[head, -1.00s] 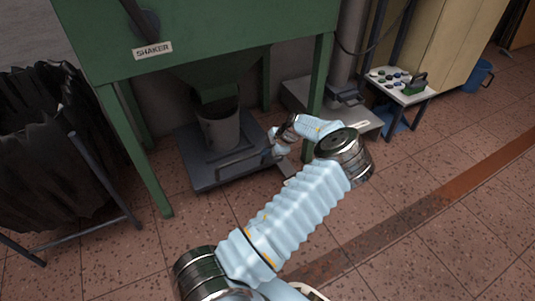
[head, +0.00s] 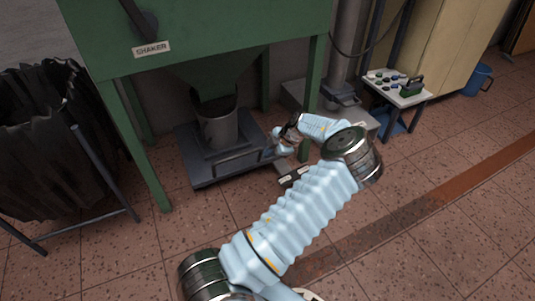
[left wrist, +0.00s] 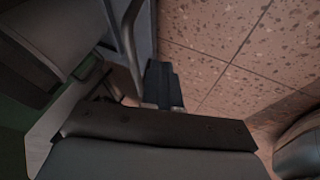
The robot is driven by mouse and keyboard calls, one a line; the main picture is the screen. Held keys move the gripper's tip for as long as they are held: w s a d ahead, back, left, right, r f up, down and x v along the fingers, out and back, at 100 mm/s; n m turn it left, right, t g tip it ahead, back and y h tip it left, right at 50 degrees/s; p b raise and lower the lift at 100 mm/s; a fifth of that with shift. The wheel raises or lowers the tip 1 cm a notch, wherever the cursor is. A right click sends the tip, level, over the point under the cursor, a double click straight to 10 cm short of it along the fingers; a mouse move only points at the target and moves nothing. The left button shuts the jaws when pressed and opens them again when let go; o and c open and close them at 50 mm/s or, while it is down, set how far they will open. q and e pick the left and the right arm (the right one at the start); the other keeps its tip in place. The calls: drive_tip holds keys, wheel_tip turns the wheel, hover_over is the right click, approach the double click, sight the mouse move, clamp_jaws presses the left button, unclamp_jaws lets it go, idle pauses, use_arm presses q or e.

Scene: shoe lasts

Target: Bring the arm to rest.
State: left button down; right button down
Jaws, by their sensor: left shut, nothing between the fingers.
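My left arm (head: 300,215) reaches from the bottom of the head view toward the shaker, its forearm bent back to the left. My left gripper (head: 293,178) is small and partly hidden by the wrist, low over the floor just right of the platform under the shaker. In the left wrist view the dark fingers (left wrist: 163,86) are together, with nothing held between them. My right gripper is not in view.
The green shaker (head: 200,35) stands over a grey bucket (head: 217,125) on a dark platform (head: 205,178) with a rail. A black bag (head: 50,140) hangs in a stand at left. A small table (head: 398,95) and a blue bin (head: 477,80) stand at right. Floor at right is clear.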

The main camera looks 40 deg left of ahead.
use_arm(q)
drive_tip(key=p+v, duration=0.1)
drive_tip(key=v, duration=0.6)
drive_tip(key=shift+d+r, duration=0.15)
drive_tip(key=shift+d, duration=0.15)
